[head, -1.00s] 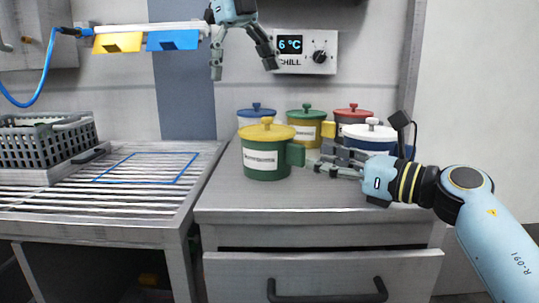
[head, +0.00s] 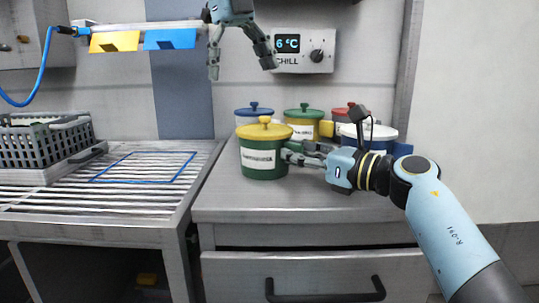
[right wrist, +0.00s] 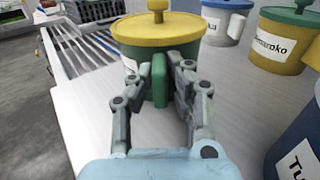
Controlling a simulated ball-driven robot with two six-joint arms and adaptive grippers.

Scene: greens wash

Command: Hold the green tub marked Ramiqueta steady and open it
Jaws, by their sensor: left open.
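A green tub (head: 264,170) with a yellow knobbed lid (head: 265,129) and a white label stands upright at the counter's front left; its label is too blurred to read. It also shows in the right wrist view (right wrist: 134,66), lid on. My right gripper (head: 290,153) is at the tub's right side. In the right wrist view its fingers (right wrist: 160,75) lie on both sides of the tub's green handle (right wrist: 160,82); whether they press on it is unclear. My left gripper (head: 241,68) hangs open and empty, fingers down, above and behind the tub.
Behind stand a blue-lidded tub (head: 254,114), a yellow tub with green lid (head: 303,125), a red-lidded tub (head: 341,112) and a white-lidded blue tub (head: 378,142) partly hidden by my right arm. A drainboard (head: 120,196) and grey basket (head: 45,146) are left.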

